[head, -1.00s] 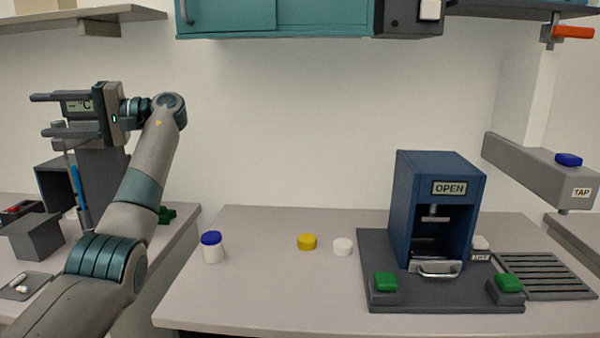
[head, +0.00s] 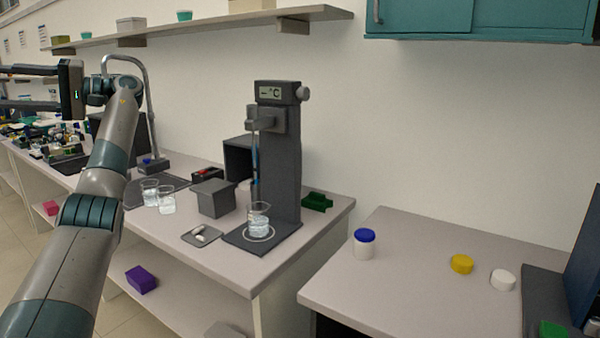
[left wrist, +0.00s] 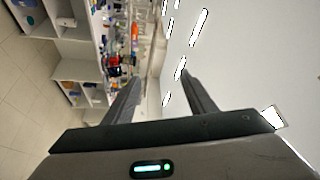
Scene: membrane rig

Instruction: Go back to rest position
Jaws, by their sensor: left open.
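My left gripper (head: 28,87) is raised at the far left of the head view, its fingers pointing left and partly cut off by the picture edge. In the left wrist view its two fingers (left wrist: 155,98) stand apart with nothing between them. The gripper is in the air, clear of the benches and touching nothing. My right gripper is in neither view.
A stand with a °C display (head: 280,160) holds a probe over a beaker (head: 259,222). Two beakers (head: 158,196) stand by a curved tap (head: 150,110). A blue-capped jar (head: 364,244), yellow cap (head: 461,264) and white cap (head: 503,280) sit on the right bench. A shelf (head: 200,27) runs above.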

